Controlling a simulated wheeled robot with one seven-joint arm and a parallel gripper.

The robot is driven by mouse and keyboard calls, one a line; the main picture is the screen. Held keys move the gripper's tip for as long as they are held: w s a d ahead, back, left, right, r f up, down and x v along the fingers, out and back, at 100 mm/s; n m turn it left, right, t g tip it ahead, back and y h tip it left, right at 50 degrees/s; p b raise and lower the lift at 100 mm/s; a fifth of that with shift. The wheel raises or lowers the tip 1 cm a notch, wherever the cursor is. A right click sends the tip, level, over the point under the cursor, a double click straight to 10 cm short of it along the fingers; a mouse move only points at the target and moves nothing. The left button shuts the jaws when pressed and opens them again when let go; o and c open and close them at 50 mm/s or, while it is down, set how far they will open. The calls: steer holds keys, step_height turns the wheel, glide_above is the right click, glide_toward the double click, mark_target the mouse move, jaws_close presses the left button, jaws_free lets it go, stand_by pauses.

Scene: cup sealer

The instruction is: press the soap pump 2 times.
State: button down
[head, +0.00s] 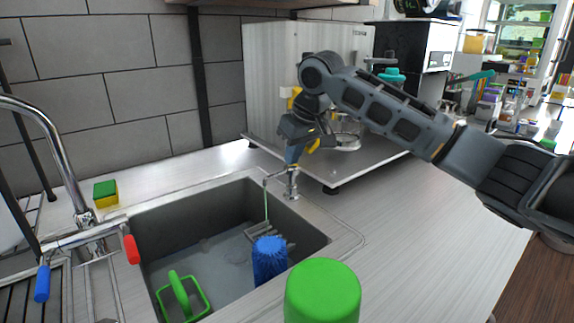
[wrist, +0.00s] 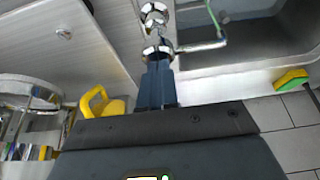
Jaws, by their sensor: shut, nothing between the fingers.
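The chrome soap pump (head: 291,184) stands on the counter at the sink's far right corner. Its spout points left over the basin, and a thin green strand (head: 266,205) hangs from the spout. My gripper (head: 292,162) is shut and points down at the top of the pump, with nothing between its fingers. In the wrist view, the blue-grey fingertips (wrist: 158,62) meet the pump head, and the pump (wrist: 155,15) with its spout (wrist: 205,45) shows just beyond them. They look to be touching the pump head.
The sink basin (head: 200,240) holds a blue brush (head: 270,258) and a green-handled item (head: 180,295). A green cylinder (head: 322,290) stands in front. A sponge (head: 105,193) lies by the faucet (head: 60,150). A metal machine (head: 270,85) stands behind my gripper.

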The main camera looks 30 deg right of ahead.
steer(key=shift+f, duration=0.55)
steer(key=shift+r, duration=0.1)
steer(key=shift+r+p, duration=1.2)
steer(key=shift+r, duration=0.25)
